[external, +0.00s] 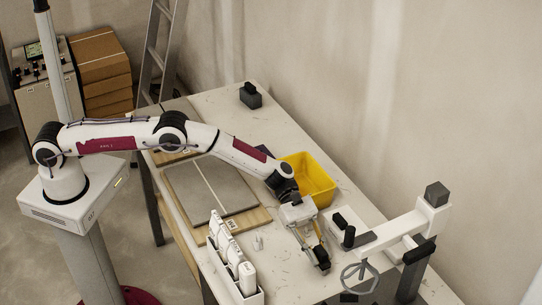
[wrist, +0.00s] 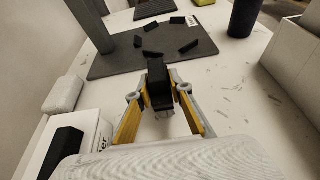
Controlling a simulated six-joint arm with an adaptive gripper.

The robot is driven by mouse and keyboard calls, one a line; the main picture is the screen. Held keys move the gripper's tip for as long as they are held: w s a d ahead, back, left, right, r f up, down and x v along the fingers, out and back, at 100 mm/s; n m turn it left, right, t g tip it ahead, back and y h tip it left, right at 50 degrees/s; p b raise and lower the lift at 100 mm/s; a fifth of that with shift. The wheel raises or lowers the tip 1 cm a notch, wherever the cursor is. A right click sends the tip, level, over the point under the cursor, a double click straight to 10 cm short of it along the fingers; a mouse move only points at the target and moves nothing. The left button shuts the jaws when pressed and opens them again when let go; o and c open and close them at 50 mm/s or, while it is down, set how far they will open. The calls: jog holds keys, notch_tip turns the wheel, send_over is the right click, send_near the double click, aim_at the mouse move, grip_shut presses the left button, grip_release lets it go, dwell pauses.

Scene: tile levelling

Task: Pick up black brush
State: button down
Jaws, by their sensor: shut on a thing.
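The black brush (wrist: 158,84) is between my gripper's fingertips in the wrist view. My gripper (wrist: 160,100) is shut on it, with a yellow-and-grey finger on each side. In the external view my gripper (external: 318,256) points down over the white table, to the right of the tiles, with the dark brush (external: 322,264) at its tips. The fingers hide part of the brush. I cannot tell whether the brush touches the table.
A yellow bin (external: 322,183) stands behind my gripper. A white holder with white bottles (external: 247,280) is to its left, and a white stand (external: 400,228) with dark parts to its right. Grey tiles (external: 190,190) lie farther left. A dark mat (wrist: 110,65) bears several black pieces.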

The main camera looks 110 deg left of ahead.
aim_at(318, 244)
jog(key=shift+r, duration=4.2)
